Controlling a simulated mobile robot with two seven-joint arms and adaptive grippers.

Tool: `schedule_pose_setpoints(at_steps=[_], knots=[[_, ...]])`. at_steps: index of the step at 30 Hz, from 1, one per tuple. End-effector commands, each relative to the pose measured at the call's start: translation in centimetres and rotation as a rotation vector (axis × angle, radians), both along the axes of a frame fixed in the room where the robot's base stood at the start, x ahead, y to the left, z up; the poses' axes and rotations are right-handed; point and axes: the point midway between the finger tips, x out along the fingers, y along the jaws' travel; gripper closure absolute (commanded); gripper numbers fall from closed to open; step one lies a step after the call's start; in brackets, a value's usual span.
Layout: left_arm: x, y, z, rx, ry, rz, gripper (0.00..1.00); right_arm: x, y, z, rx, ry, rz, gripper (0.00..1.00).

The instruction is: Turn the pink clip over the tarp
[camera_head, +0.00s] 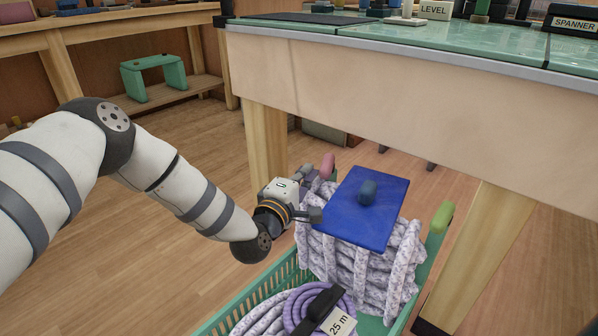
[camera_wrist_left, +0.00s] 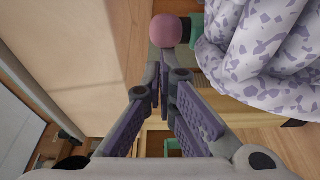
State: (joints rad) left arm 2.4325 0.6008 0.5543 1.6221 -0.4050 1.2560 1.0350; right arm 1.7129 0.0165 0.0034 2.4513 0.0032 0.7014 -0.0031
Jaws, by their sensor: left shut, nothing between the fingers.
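The pink clip (camera_head: 328,166) stands up at the back left of the green crate (camera_head: 266,290), beside the blue tarp (camera_head: 352,222). The tarp lies flat and slightly tilted on a bundle of speckled rope, with a dark blue knob on top. My left gripper (camera_head: 314,194) is at the tarp's left edge, just in front of the pink clip. In the left wrist view, the pink clip's rounded end (camera_wrist_left: 171,30) is just beyond my shut, empty fingertips (camera_wrist_left: 166,72). I cannot tell whether they touch it. My right gripper is out of view.
A light green clip (camera_head: 441,217) stands at the crate's right side. Coiled purple rope (camera_head: 318,308) with a "25 m" tag lies in the crate's front. A workbench (camera_head: 400,110) overhangs behind, its wooden legs close by. Open floor lies to the left.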

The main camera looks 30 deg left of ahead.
Motion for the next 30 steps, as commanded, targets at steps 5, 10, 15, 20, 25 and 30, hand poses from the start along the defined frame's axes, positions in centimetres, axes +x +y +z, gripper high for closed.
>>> schedule_pose_setpoints(at_steps=[5,10,15,20,25,30], knots=[[0.0,-1.2,0.1,-0.001,0.001,-0.011,1.0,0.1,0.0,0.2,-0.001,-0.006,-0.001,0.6],[0.0,-2.0,0.1,-0.002,0.0,-0.011,1.0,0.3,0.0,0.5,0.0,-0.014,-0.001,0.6],[-0.1,-2.8,0.1,-0.001,0.0,-0.012,1.0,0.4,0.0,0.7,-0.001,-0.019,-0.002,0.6],[0.0,-3.2,0.1,-0.001,0.0,-0.011,1.0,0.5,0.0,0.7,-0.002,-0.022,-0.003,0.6],[0.0,-3.4,0.0,-0.001,0.0,-0.011,1.0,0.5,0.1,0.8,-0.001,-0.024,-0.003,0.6],[0.0,-3.5,0.0,-0.001,0.001,-0.012,1.0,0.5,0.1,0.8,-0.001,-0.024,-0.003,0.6]])
